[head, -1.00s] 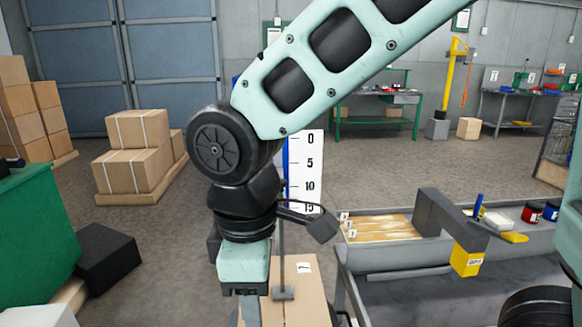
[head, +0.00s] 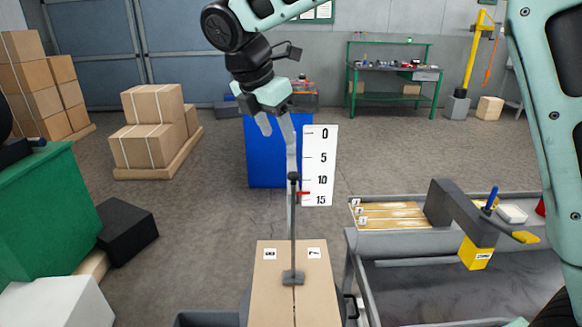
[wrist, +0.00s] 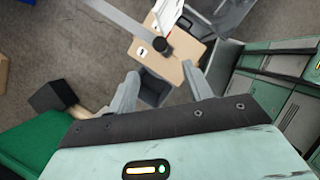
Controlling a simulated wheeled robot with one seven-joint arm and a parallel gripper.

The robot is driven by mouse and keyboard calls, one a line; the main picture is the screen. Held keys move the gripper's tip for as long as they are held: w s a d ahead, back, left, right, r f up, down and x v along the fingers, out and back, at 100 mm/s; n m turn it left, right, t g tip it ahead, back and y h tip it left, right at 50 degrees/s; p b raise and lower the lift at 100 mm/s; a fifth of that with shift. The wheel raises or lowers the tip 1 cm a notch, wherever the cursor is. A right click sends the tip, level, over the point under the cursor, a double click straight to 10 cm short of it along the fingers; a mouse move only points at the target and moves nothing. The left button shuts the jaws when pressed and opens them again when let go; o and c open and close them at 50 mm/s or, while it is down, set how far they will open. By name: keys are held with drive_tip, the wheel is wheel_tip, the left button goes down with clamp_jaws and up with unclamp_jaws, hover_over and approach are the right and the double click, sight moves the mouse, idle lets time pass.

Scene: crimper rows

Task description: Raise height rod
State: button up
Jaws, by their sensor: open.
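The height rod (head: 293,225) is a thin dark upright with a black cap and a dark foot on a cardboard box (head: 265,300). A pale grey bar shows behind it. In the wrist view its round black cap (wrist: 160,46) lies just beyond the fingertips. A white scale board (head: 320,165) marked 0, 5, 10, 15 stands behind, with a red pointer (head: 303,194) between 10 and 15. My gripper (head: 276,125) is open and empty, above the rod's cap in the picture; its spread fingers also show in the wrist view (wrist: 160,88).
A grey bench (head: 400,243) with a grey arm and yellow block (head: 477,252) stands at right. A green cabinet (head: 45,215) and black box (head: 125,229) are at left. A blue bin (head: 265,160) stands behind my gripper. Open floor lies between.

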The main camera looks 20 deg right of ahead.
sight(293, 175)
drive_tip(key=p+x, duration=0.1)
drive_tip(key=x, duration=1)
drive_tip(key=shift+d+f, duration=0.1)
drive_tip(key=shift+f, duration=0.25)
clamp_jaws()
wheel_tip(293, 175, up, 16)
drive_tip(key=p, duration=1.3)
drive_tip(key=shift+w+f, duration=0.15)
drive_tip(key=shift+f, duration=0.05)
unclamp_jaws()
drive_tip(key=shift+r, duration=0.1)
